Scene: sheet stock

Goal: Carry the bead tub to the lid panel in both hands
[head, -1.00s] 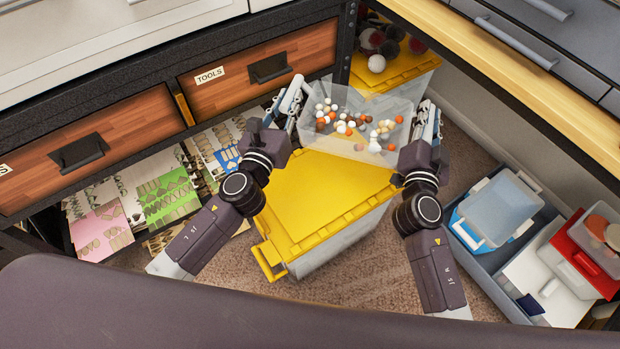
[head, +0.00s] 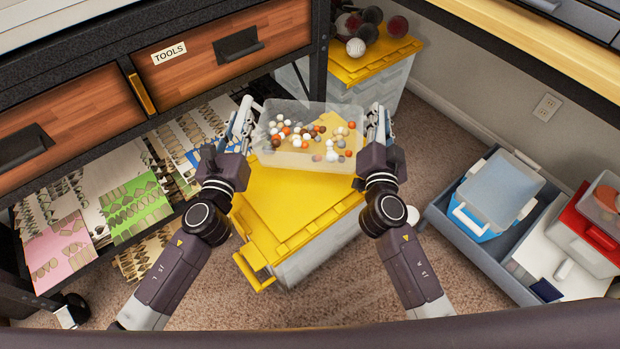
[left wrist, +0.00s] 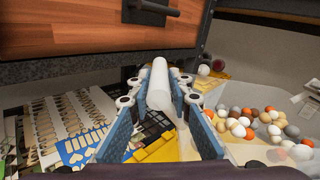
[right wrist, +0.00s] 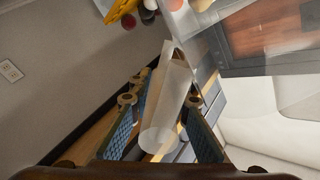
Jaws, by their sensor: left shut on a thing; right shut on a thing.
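The bead tub (head: 290,158) is a clear, open container with orange, white, brown and grey beads inside. It appears level in the head view, overlapping the far end of the yellow lid panel (head: 285,205), which tops a clear bin. I cannot tell whether it touches the lid. My left gripper (head: 243,122) is shut on the tub's left handle; the pale bar (left wrist: 159,85) shows between its blue pads in the left wrist view. My right gripper (head: 376,124) is shut on the right handle, a whitish bar (right wrist: 165,110) in the right wrist view.
A second yellow-lidded bin (head: 385,62) with several balls stands behind. A grey tray (head: 465,240) with blue and red boxes lies at right. The drawer unit (head: 190,65) and a low shelf of printed sheets (head: 95,215) are at left. Carpet shows between bin and tray.

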